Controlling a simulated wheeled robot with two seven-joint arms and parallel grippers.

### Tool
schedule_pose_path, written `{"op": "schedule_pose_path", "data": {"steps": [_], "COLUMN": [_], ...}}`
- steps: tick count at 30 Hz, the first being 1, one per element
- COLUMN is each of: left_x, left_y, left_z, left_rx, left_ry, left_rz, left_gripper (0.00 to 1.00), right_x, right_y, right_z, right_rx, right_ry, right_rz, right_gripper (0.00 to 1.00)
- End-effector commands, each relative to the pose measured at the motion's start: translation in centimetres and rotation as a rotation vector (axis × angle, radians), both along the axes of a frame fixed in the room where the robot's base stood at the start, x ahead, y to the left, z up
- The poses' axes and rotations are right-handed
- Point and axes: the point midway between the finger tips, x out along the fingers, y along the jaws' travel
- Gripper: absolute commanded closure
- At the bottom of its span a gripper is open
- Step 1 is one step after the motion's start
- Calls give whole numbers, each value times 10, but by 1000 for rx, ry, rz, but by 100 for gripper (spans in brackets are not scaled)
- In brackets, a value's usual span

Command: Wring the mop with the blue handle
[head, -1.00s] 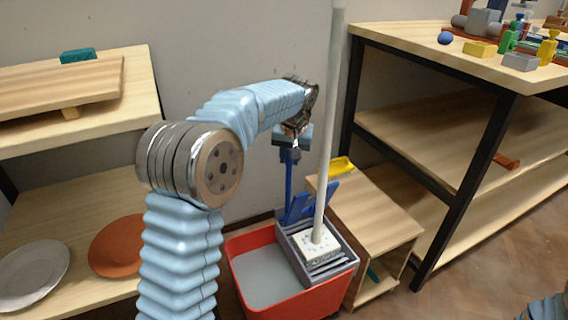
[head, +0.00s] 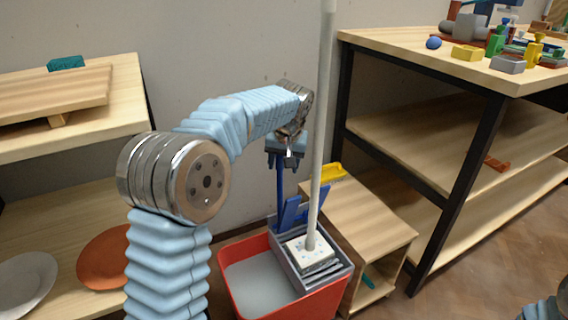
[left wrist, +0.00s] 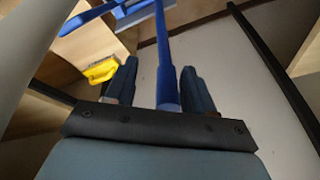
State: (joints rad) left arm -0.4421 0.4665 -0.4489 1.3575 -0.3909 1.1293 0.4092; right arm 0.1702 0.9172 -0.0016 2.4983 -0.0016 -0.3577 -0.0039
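The mop stands with its pale grey pole (head: 322,130) upright and its white, blue-flecked head (head: 310,250) in the grey wringer (head: 336,277) on the red bucket (head: 233,288). The wringer's blue handle (head: 280,185) rises at its back left; the mop's pole is not blue. My left gripper (head: 286,150) is at the top of this handle. In the left wrist view, the blue handle (left wrist: 165,70) runs between the open fingers (left wrist: 160,88), with a visible gap on its left. My right gripper is out of view.
A low wooden cabinet (head: 370,215) with a yellow brush (head: 328,172) stands right of the bucket. A black-framed shelf unit (head: 440,75) is farther right. Wooden shelves with plates (head: 100,260) stand at the left. A wall is close behind.

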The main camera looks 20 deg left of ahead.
Motion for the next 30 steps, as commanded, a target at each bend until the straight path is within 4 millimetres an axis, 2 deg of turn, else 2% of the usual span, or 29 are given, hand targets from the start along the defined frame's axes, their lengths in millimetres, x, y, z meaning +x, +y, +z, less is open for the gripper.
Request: {"op": "schedule_pose_path", "data": {"steps": [1, 6, 10, 15, 26, 30], "left_x": [-1, -9, -14, -17, -17, -17], "left_y": [-3, -10, -13, -14, -14, -14], "left_z": [11, 42, 58, 65, 64, 73], "left_rx": [-2, -2, -2, -1, -1, -1], "left_ry": [-7, -9, -7, -4, -3, -4], "left_rz": [-4, -4, -4, -3, -3, -3], "left_gripper": [48, 48, 48, 48, 48, 48], "right_x": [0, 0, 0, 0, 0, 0], "right_y": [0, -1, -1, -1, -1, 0], "right_z": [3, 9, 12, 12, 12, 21], "right_rx": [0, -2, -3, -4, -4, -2], "right_ry": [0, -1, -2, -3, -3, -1], "right_rz": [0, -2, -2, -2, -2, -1], "right_gripper": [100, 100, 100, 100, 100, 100]}}
